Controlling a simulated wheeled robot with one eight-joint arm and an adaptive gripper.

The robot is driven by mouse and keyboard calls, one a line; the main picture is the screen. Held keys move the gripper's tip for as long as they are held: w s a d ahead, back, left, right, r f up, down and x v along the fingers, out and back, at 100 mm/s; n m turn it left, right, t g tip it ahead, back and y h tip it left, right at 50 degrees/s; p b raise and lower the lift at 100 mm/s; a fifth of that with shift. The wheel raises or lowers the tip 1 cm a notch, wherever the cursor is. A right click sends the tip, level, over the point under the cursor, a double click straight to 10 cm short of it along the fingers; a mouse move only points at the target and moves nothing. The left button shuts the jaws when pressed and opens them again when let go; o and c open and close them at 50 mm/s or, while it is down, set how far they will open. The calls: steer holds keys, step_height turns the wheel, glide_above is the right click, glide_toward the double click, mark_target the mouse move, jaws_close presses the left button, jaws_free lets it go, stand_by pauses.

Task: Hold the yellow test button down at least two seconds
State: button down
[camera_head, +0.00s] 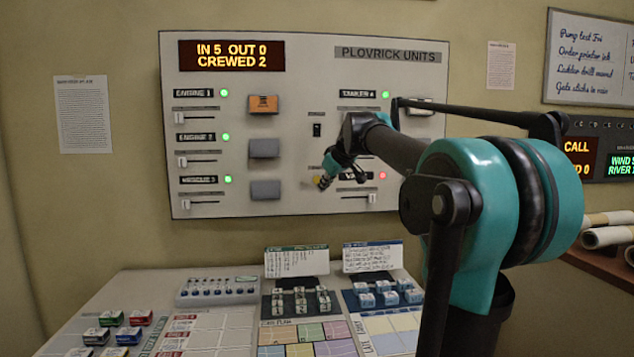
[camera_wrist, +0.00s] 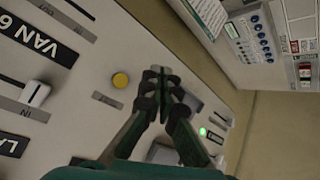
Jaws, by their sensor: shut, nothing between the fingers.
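The yellow test button (camera_wrist: 120,80) is a small round knob on the pale wall panel in the wrist view. In the head view a bit of yellow (camera_head: 316,180) shows low on the panel, beside my fingertips. My gripper (camera_wrist: 158,75) is shut and empty, its fingertips together. In the wrist view the tips lie to the right of the button, with bare panel visible between. I cannot tell whether the tips touch the panel. In the head view my gripper (camera_head: 325,181) is in front of the lower middle of the panel, partly hidden by its own arm.
The panel (camera_head: 300,207) carries sliders, lamps and blocks, including an orange block (camera_head: 264,104). A white slider knob (camera_wrist: 37,94) and a green lamp (camera_wrist: 203,132) flank the button in the wrist view. A desk with cards and small blocks stands below.

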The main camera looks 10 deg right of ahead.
mark_target(320, 180)
steer(key=shift+w, duration=0.1)
steer(key=shift+w, duration=4.3)
steer(key=shift+w, duration=0.15)
steer(key=shift+w, duration=0.25)
steer(key=shift+w, duration=0.4)
steer(key=shift+s, duration=0.1)
stand_by(1.5)
steer(key=shift+s, duration=0.75)
steer(key=shift+s, duration=2.5)
